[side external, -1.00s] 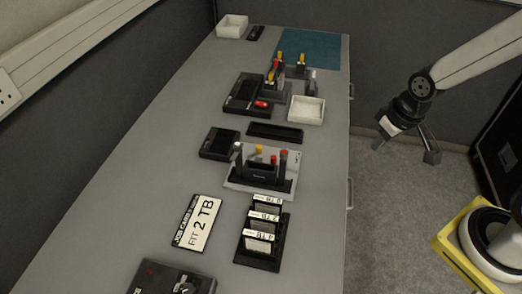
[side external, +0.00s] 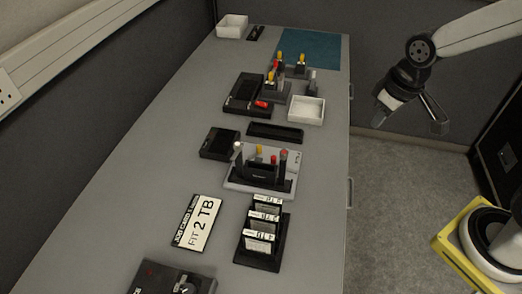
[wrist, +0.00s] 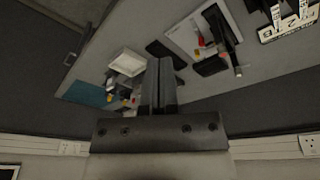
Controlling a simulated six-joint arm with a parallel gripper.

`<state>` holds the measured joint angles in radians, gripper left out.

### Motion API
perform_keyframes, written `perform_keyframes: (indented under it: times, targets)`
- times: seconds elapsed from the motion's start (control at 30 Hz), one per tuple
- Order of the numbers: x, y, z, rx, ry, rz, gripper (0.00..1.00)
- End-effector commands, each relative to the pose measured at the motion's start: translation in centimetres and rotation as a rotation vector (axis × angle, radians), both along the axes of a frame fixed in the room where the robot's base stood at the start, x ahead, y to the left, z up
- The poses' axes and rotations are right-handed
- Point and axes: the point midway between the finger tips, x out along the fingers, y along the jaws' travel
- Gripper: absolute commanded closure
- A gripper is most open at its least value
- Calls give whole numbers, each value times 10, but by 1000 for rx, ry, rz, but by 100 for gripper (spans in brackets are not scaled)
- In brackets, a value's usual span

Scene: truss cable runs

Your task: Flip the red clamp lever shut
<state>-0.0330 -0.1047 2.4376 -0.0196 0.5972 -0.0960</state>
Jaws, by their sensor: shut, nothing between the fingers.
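Small red parts show on the bench in the side external view: one (side external: 263,104) by a black box, one (side external: 274,159) on the grey-and-black stand (side external: 232,183), and one among the parts at the back. I cannot tell which, if any, is the clamp lever, or how it stands. My gripper (side external: 438,126) hangs in the air to the right of the bench, over the floor, well apart from all these parts. In the wrist view its two fingers (wrist: 160,62) lie together, shut and empty, with the bench parts beyond them.
A white tray (side external: 306,110) and a flat black tray (side external: 275,132) lie mid-bench. A label card (side external: 198,222) and a rack of cards (side external: 262,245) are nearer. A blue mat (side external: 315,47) covers the far end. The bench's left side is largely bare.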

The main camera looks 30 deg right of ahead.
Motion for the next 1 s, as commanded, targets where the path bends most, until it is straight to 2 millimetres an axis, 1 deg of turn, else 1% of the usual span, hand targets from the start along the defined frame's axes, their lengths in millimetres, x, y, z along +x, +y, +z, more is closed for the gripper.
perform_keyframes:
  times: [0.27, 0.37, 0.7, 1.0]
  targets:
    - [28, 14, 5, -53, 32, 208, 100]
    - [42, 23, 8, -82, 49, 325, 100]
    - [99, 66, 11, -200, 122, 795, 100]
    - [140, 111, 7, -300, 196, 1203, 100]
